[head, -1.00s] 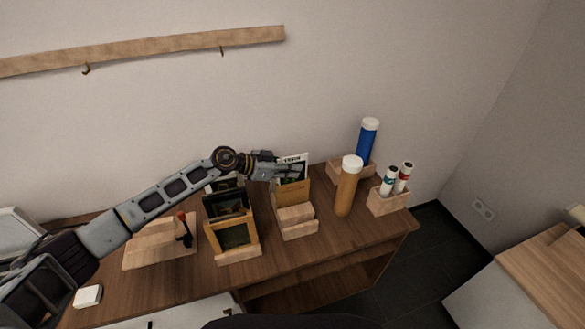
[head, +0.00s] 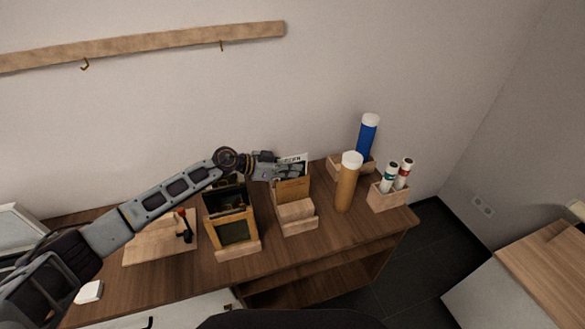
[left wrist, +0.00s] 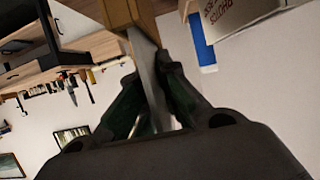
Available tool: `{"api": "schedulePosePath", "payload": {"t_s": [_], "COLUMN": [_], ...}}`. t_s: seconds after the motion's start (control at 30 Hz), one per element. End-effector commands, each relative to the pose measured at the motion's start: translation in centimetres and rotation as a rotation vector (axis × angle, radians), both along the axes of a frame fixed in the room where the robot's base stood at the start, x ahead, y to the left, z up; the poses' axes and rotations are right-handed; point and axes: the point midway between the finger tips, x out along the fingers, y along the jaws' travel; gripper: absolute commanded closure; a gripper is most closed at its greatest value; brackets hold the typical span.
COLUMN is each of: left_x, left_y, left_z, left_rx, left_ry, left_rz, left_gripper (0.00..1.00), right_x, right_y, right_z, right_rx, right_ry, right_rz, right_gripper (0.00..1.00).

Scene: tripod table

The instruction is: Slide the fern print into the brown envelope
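The fern print (head: 292,160) is a pale sheet with dark lettering along its top edge. In the head view its top stands above the brown envelope (head: 293,190), and its lower part is hidden behind the envelope's front. The envelope stands upright in a wooden holder (head: 297,213). My left gripper (head: 296,171) is at the print's upper part, just above the envelope. In the left wrist view its two dark fingers (left wrist: 150,75) close on the thin sheet, seen nearly edge-on, with the brown envelope (left wrist: 116,12) beyond the fingertips. My right gripper is not in view.
A brown tube (head: 347,183) with a white cap stands close right of the holder. A blue tube (head: 367,137) and a box of small tubes (head: 388,198) are farther right. A rack of frames (head: 236,232) stands left, under my arm. Bare tabletop (head: 330,234) lies in front.

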Motion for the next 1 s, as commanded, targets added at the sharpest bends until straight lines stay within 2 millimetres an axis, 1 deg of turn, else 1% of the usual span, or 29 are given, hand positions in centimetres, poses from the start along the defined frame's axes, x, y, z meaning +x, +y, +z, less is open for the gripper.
{"api": "schedulePosePath", "payload": {"t_s": [0.37,0.6,1.0], "left_x": [0.00,-0.03,-0.03], "left_y": [0.00,0.02,0.05], "left_z": [-0.75,-0.82,-0.72], "left_rx": [0.000,0.001,0.003], "left_ry": [0.001,0.001,0.001], "left_rz": [0.000,0.000,0.000], "left_gripper": [1.00,0.70,0.70], "right_x": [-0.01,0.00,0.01], "right_y": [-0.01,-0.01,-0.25], "right_z": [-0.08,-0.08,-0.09], "right_rx": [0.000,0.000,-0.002], "right_ry": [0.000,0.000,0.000], "right_rz": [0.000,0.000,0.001], "right_gripper": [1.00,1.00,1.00]}}
